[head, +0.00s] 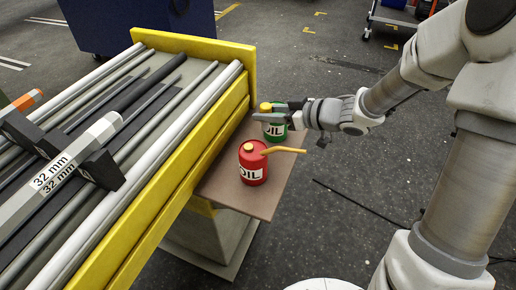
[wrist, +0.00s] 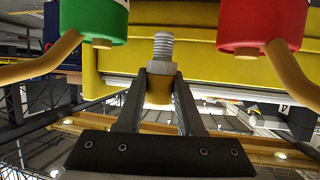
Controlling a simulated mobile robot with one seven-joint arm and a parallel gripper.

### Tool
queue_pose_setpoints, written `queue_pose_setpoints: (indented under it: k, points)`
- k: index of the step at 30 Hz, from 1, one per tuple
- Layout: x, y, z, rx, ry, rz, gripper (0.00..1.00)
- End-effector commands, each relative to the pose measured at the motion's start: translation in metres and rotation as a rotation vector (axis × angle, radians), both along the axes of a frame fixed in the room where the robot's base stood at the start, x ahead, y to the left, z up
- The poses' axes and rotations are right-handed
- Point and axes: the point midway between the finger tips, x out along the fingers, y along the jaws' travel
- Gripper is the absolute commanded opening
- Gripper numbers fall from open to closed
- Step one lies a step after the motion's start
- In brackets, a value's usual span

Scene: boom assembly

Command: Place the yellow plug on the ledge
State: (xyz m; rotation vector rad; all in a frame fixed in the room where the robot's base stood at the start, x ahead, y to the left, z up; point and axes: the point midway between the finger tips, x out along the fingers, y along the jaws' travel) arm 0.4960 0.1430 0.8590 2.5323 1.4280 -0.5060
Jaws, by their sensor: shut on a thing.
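My gripper (wrist: 161,80) is shut on the yellow plug (wrist: 158,96). The plug has a grey hex collar and a grey threaded stem pointing away from my gripper. In the head view my gripper (head: 272,112) is above and beside the green oil can (head: 274,131), with a bit of yellow at its tips. The brown ledge (head: 262,200) runs along the right side of the yellow-framed rack. The green can and the red oil can (head: 253,172) stand on it.
The red can has a yellow cap and an orange spout pointing right. The cans also show in the wrist view, green (wrist: 95,18) and red (wrist: 262,22). The yellow rack (head: 185,150) holds metal bars. The ledge's near end is bare.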

Motion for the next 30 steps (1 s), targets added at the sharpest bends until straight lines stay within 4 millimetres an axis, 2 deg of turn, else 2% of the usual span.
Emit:
queue_pose_setpoints:
  k: [1, 4, 11, 18, 30]
  points:
    - [0.0, 0.0, -0.012, 0.001, 0.002, 0.0, 0.0]
    - [0.0, 0.0, -0.031, 0.001, 0.002, 0.0, 0.0]
    - [0.0, 0.0, -0.052, 0.0, 0.001, 0.0, 0.0]
    - [0.0, 0.0, -0.09, 0.0, 0.0, -0.001, 0.0]
    - [0.0, 0.0, -0.094, 0.0, 0.0, -0.001, 0.0]
